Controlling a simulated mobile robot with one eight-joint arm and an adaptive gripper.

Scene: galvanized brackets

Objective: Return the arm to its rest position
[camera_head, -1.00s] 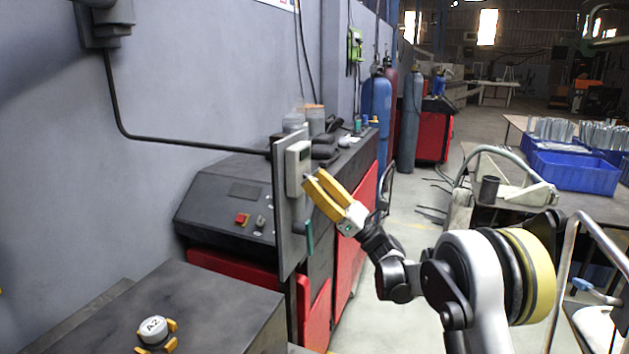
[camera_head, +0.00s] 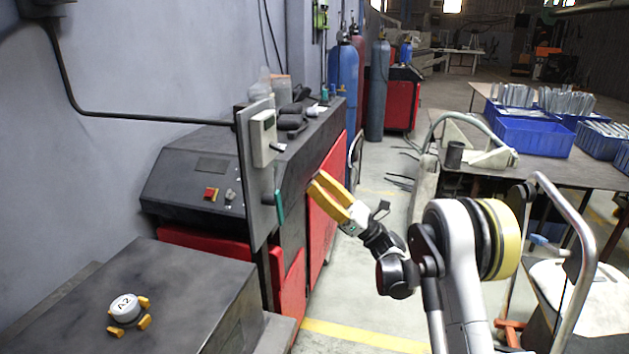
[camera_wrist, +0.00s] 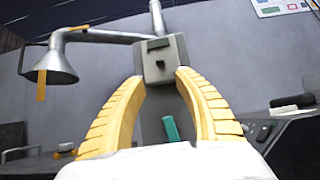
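My gripper (camera_head: 320,184) has two yellow fingers and is in the middle of the head view, to the right of an upright grey panel. In the wrist view my gripper (camera_wrist: 160,78) shows its fingertips apart with nothing held between them. The panel (camera_head: 250,185) carries a pale box (camera_head: 263,138) with a short dark lever, and a green handle (camera_head: 279,207) lower down. My gripper appears clear of the box. The wrist view also shows the box (camera_wrist: 160,70) beyond the fingertips and the green handle (camera_wrist: 171,128) between the fingers. My arm is bent at the right.
A dark machine cabinet (camera_head: 190,185) with red panels stands behind the panel. A dark bench (camera_head: 190,290) with a round A2 piece (camera_head: 125,308) is at lower left. A table with blue crates (camera_head: 533,138) and a metal-railed cart (camera_head: 590,250) stand right. Floor between is open.

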